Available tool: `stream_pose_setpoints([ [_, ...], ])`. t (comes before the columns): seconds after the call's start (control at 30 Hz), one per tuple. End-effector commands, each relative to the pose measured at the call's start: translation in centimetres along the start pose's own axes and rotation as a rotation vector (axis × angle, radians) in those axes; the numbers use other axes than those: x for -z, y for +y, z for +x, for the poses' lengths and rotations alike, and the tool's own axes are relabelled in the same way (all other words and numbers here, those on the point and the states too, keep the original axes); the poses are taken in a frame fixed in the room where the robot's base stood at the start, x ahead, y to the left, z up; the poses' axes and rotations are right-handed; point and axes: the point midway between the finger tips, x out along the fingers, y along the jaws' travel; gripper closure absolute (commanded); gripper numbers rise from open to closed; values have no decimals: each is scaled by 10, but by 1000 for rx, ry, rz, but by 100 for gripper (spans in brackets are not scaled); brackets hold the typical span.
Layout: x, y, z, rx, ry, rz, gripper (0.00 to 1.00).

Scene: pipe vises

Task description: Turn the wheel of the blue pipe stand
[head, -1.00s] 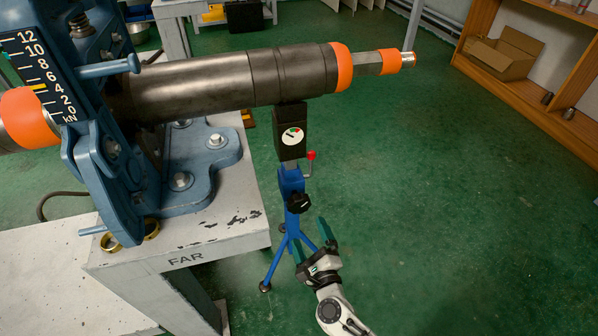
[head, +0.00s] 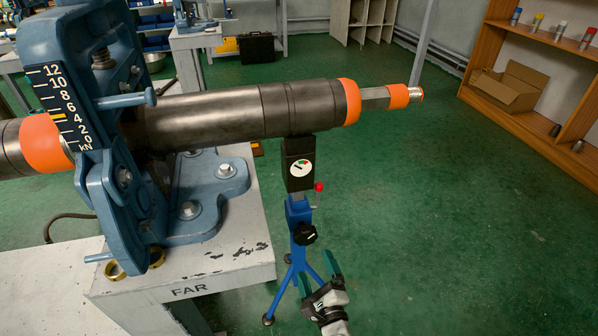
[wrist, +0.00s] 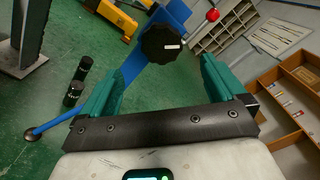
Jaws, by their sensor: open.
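The blue pipe stand (head: 301,213) stands on the green floor beside the bench. Its black head with a round dial (head: 300,167) is under the long steel pipe (head: 230,114). The black knobbed wheel (head: 305,235) with a white mark is on the stand's column. In the wrist view the wheel (wrist: 162,43) shows beyond and between the fingertips. My gripper (head: 319,286) is open and empty, with green fingers, just below and right of the wheel. It also shows in the wrist view (wrist: 160,78). The fingers look apart from the wheel.
A small red-knobbed lever (head: 318,187) sticks out right of the stand, above the wheel. The blue vise (head: 90,110) and the bench marked FAR (head: 230,284) are to the left. The stand's legs spread at floor level. Green floor (head: 450,230) on the right is clear.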

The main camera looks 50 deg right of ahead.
Motion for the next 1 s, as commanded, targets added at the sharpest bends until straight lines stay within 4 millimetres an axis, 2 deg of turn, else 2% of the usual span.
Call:
stream_pose_setpoints([
  [0.07,0,-1,0,1,3,-37,3],
  [0.17,1,-2,1,3,12,-180,3],
  [0.27,3,-3,2,3,24,-429,3],
  [0.6,4,-5,7,-8,35,-1453,3],
  [0.8,2,-5,9,-8,18,-1954,3],
  [1.0,1,-4,11,-1,6,-2192,3],
])
